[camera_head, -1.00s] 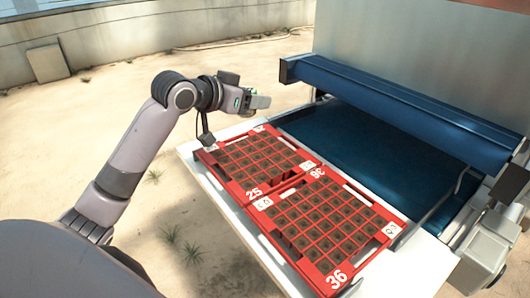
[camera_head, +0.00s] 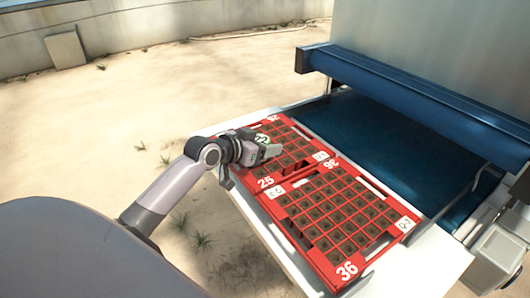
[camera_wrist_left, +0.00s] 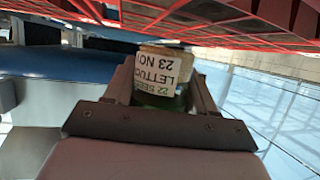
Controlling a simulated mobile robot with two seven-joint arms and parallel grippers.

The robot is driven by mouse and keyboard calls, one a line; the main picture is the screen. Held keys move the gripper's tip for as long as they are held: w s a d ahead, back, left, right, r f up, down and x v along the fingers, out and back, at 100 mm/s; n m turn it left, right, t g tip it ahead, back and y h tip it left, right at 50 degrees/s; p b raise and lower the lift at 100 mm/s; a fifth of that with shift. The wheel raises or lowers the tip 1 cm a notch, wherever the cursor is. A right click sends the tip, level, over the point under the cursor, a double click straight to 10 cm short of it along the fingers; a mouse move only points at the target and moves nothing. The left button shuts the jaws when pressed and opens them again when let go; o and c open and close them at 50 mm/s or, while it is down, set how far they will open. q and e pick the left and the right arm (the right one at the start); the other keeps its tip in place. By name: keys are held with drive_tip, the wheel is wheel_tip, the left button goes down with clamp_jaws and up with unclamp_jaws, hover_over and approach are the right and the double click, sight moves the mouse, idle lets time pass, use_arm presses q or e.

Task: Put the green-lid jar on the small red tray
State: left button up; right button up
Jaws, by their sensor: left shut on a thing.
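My left gripper (camera_head: 268,150) is shut on the green-lid jar (camera_head: 262,138), of which a small green and white part shows in the head view. In the left wrist view, the jar (camera_wrist_left: 162,78) sits between the fingers, with a cream label reading "LETTUCE" and green below it. The gripper and jar are over the small red tray (camera_head: 265,183), marked 25, and hide part of its cells. I cannot tell whether the jar touches the tray. My right gripper is not in view.
A larger red tray (camera_head: 345,272), marked 36, lies on the near side of the small one. Both rest on a white table (camera_head: 425,262). A machine with a blue roller (camera_head: 420,100) and blue belt (camera_head: 375,140) stands to the right.

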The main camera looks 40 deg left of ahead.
use_arm(q)
drive_tip(key=shift+f, duration=1.2)
drive_tip(key=shift+f, duration=0.1)
drive_tip(key=o, duration=1.1)
drive_tip(key=shift+r, duration=0.2)
drive_tip(key=shift+s, duration=0.25)
drive_tip(key=v, duration=1.1)
drive_tip(key=shift+s+a+r, duration=0.1)
drive_tip(key=shift+s+r, duration=0.05)
drive_tip(key=shift+s, duration=0.05)
